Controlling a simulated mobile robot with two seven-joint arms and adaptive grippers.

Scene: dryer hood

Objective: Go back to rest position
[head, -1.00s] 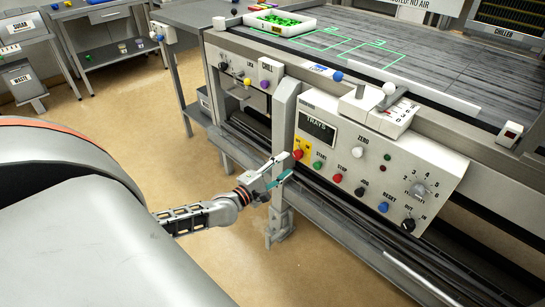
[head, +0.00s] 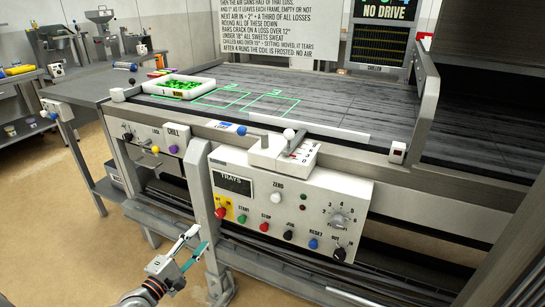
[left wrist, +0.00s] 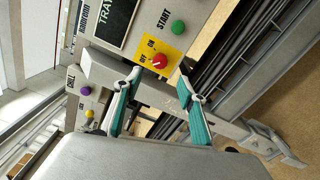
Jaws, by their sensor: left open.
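My left gripper (head: 193,242) is in the lower left of the head view, in front of the machine's grey leg. It is empty, with its teal-padded fingers apart. In the left wrist view, the open left gripper (left wrist: 158,82) points toward the red ON/OFF knob (left wrist: 160,61) on its yellow plate, with a gap between. The same red knob (head: 221,212) is at the left end of the white control panel (head: 290,190) in the head view. My right gripper is not in view.
A white tray of green pieces (head: 180,87) sits on the dark belt (head: 370,100). A grey machine leg (head: 202,190) stands close to my left gripper. Dark rails (head: 375,285) run below the panel. Open tan floor (head: 70,240) lies at the left.

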